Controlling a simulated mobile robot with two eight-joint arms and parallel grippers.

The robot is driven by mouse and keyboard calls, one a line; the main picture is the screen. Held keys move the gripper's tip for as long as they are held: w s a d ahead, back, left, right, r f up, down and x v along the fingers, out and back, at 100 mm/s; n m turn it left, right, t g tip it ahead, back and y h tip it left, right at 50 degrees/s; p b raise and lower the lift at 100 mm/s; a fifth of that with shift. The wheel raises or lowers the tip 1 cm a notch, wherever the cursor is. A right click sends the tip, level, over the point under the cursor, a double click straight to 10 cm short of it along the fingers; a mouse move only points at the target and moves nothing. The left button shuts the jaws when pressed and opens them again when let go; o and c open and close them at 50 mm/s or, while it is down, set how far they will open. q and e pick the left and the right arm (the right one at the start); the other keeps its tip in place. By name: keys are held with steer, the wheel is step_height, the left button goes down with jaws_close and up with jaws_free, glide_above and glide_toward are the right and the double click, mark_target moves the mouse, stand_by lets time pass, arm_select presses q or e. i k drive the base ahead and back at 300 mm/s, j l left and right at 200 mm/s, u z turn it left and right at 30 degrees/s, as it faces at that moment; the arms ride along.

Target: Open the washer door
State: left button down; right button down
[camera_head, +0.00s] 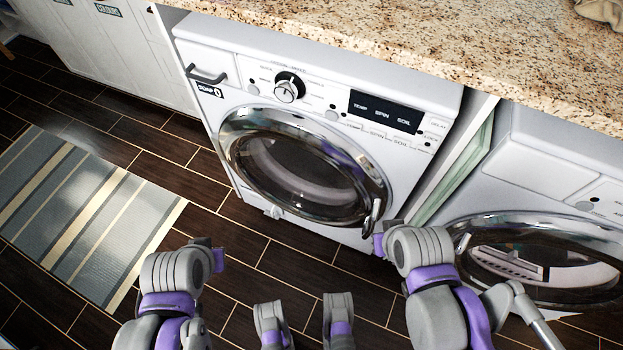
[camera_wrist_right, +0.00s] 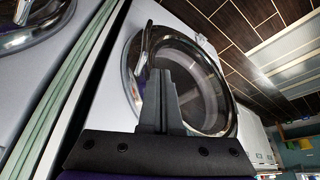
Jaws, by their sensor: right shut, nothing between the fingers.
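The washer (camera_head: 222,75) is white, with a round chrome-rimmed glass door (camera_head: 300,170) that looks closed. The door handle (camera_head: 374,217) is on the rim's lower right in the head view. The wrist view also shows the door (camera_wrist_right: 205,85) and its curved handle (camera_wrist_right: 143,55). My right gripper (camera_wrist_right: 160,78) is shut and empty, its fingers overlapping the rim near the handle in that view. I cannot tell whether they touch it. In the head view my right arm is just below and right of the handle, and its fingers cannot be made out. My left gripper's fingers do not show.
A second front-loading machine (camera_head: 535,160) stands close on the right, with a narrow gap between. A granite counter (camera_head: 440,45) overhangs both machines. White cabinets (camera_head: 120,55) stand to the left. A striped rug (camera_head: 80,210) lies on the dark tiled floor, which is clear before the washer.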

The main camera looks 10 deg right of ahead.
mark_target(245, 123)
steer(key=k+j+z, duration=0.25)
steer(key=k, duration=0.3)
steer(key=k+j+z, duration=0.2)
steer(key=k, duration=0.35)
